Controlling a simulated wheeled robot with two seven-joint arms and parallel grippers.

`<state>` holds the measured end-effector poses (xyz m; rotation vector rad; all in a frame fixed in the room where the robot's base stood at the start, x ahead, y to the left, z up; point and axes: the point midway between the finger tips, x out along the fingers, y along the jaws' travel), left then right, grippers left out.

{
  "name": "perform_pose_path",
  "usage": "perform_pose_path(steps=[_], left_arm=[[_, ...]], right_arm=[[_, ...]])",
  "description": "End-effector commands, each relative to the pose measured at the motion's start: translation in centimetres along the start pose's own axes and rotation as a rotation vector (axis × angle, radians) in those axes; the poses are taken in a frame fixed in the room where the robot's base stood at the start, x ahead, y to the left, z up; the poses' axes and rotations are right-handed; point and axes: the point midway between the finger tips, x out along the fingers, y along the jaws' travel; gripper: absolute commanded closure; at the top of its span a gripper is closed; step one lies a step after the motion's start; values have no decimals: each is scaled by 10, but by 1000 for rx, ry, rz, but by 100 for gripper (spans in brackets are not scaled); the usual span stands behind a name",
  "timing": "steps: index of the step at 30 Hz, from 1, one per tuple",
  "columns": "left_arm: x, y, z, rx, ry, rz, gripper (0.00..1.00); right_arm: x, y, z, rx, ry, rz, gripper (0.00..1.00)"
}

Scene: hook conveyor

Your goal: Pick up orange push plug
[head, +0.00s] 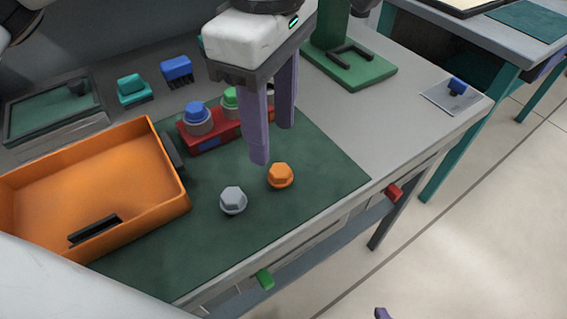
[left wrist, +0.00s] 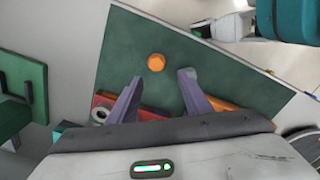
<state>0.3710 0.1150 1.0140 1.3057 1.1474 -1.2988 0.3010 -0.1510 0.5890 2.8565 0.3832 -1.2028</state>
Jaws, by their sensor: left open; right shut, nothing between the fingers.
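The orange push plug (head: 280,175) stands on the dark green mat, right of a grey plug (head: 233,200). My left gripper (head: 273,142) is open and empty above the mat, just behind the orange plug in the head view. In the left wrist view the orange plug (left wrist: 156,63) shows beyond the gap between my left gripper's open fingers (left wrist: 162,77), apart from both. The grey plug is mostly hidden behind one finger there. Only a purple fingertip of my right gripper (head: 382,313) shows at the bottom edge of the head view, off the table; it appears shut and empty.
A red holder (head: 213,140) with blue and green plugs stands behind the left fingers. An orange bin (head: 150,215) stands at the left. Teal and blue blocks (head: 177,70) and a green stand (head: 350,70) are at the back. The mat's right side (head: 335,170) is clear.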

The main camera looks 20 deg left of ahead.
Motion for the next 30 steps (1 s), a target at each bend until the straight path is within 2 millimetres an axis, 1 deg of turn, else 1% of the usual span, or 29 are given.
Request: perform_pose_path(steps=[1,3,8,15,19,25,29,30], left_arm=[[10,0,0,-1,0,-3,55],[19,0,0,-1,0,-2,55],[34,2,1,-2,-1,-3,55],[69,6,2,0,-2,-3,55],[76,6,2,0,-4,-1,55],[76,6,2,0,-4,-1,55],[76,6,2,0,-4,-1,77],[76,6,2,0,-4,-1,84]], right_arm=[[0,0,1,0,-1,0,100],[1,0,1,0,-1,-1,100],[0,0,0,0,1,-1,100],[-1,0,-6,0,12,0,100],[0,0,-8,0,17,0,100],[0,1,-9,0,18,1,100],[0,1,-9,-1,18,1,100],[0,1,-9,-1,17,1,100]])
